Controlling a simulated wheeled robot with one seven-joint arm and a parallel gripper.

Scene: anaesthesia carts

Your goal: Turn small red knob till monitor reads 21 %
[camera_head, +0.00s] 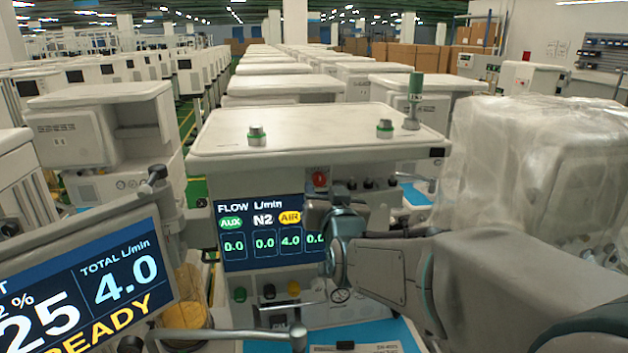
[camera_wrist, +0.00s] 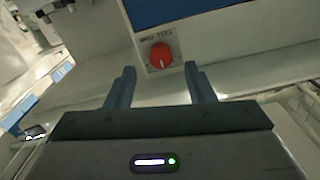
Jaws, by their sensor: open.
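The small red knob (camera_wrist: 161,56) sits on a pale panel in the wrist view, with a light pointer mark and upside-down lettering beside it. A red round part (camera_head: 319,178), which looks like the same knob, shows above the right end of the flow display in the head view. My gripper (camera_wrist: 157,70) is open, its two fingers apart on either side of the knob's line, with nothing between them; the gap to the knob is unclear. In the head view my gripper (camera_head: 322,208) is below the red part. The tilted monitor (camera_head: 105,285) shows a large 25.
The flow display (camera_head: 268,232) shows AIR 4.0 and is partly hidden by my arm. Green, black and yellow knobs (camera_head: 294,287) sit below it. A bar handle (camera_head: 240,334) runs in front. A plastic-wrapped machine (camera_head: 540,160) stands right, and more carts stand behind.

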